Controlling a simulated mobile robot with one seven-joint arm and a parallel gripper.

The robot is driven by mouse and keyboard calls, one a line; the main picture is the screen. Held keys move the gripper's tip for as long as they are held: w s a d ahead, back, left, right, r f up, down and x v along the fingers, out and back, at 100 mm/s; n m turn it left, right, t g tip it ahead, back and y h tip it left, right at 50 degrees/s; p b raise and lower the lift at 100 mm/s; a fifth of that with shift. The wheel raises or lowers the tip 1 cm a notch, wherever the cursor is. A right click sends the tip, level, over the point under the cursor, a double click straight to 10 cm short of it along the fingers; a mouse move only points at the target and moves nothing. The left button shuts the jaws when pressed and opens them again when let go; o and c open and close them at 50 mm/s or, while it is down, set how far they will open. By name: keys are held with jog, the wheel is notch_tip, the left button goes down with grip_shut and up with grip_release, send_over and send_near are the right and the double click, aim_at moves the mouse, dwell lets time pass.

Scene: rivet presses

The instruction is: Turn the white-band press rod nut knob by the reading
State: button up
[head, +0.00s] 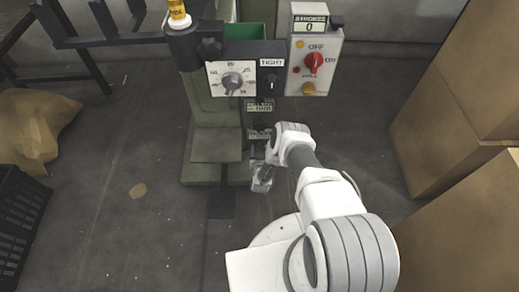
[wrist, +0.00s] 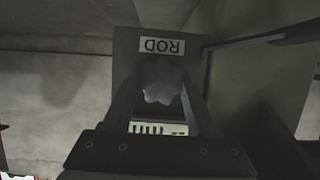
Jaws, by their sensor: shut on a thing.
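The press (head: 213,148) stands at the centre of the head view, green-grey, with a yellow and white cylinder on top. In the wrist view the rod nut knob (wrist: 165,80) is a pale, lobed knob below an upside-down ROD label (wrist: 162,46). My gripper (wrist: 161,88) is shut on this knob, one finger on each side. A pale scale with dark marks (wrist: 158,128) shows between the fingers, partly hidden. In the head view my gripper (head: 262,178) is low at the press's right side; the knob is hidden there.
The press carries a white dial (head: 232,79), a TIGHT switch (head: 272,84) and a control box (head: 314,55) with a red knob and a counter showing 0. Cardboard boxes (head: 440,120) stand at right. A black crate (head: 20,215) and a brown sack (head: 35,125) lie at left.

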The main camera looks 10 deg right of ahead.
jog(key=shift+c, duration=0.4)
jog(key=shift+d+m+y, duration=0.1)
jog(key=shift+m+y, duration=1)
jog(key=shift+m, duration=0.5)
jog(key=shift+t, duration=0.3)
jog(key=o, duration=1.4)
jog(key=shift+c, duration=0.2)
jog(key=shift+s, duration=0.2)
